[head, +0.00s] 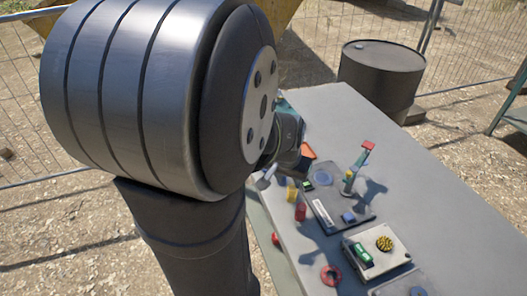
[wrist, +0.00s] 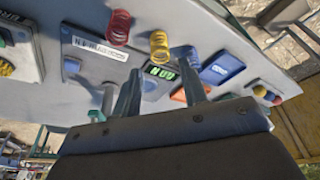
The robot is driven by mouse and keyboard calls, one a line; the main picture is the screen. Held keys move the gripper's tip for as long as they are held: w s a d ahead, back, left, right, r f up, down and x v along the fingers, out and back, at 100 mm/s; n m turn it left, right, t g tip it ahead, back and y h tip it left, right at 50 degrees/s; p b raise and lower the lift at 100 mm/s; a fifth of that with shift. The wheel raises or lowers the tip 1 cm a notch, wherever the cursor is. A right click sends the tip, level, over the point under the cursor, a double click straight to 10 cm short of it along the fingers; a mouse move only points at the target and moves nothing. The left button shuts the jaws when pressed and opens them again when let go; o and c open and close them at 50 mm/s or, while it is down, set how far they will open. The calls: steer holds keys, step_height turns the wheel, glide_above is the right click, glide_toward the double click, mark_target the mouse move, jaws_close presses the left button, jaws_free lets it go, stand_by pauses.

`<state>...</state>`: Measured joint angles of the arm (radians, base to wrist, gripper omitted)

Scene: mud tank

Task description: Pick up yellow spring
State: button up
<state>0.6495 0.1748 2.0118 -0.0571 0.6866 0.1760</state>
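The yellow spring (wrist: 159,46) stands on the grey table in the wrist view, just beyond my gripper (wrist: 160,86). In the head view the yellow spring (head: 291,190) looks small, near the table's left edge, and my arm hides most of the gripper there. A red spring (wrist: 119,27) stands left of the yellow one in the wrist view; it also shows in the head view (head: 300,211).
A panel with a green display (wrist: 160,72) and a blue block (wrist: 222,68) lie near the fingers. A switch box (head: 375,250), a red ring (head: 331,275) and an upright stand with a red top (head: 369,146) are on the table. The table's far part (head: 335,110) is clear.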

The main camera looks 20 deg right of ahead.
mark_target(292, 192)
steer(key=x, duration=0.5)
steer(key=shift+d+f, duration=0.1)
steer(key=shift+f, duration=0.1)
steer(key=shift+w+d+x, duration=0.15)
steer(key=shift+d+x, duration=0.05)
steer(key=shift+x, duration=1.15)
steer(key=shift+w+d+x, duration=0.1)
steer(key=shift+d+x, duration=0.1)
steer(key=shift+x, duration=1.1)
steer(key=shift+r, duration=0.1)
steer(key=shift+c, duration=0.2)
steer(key=c, duration=0.7)
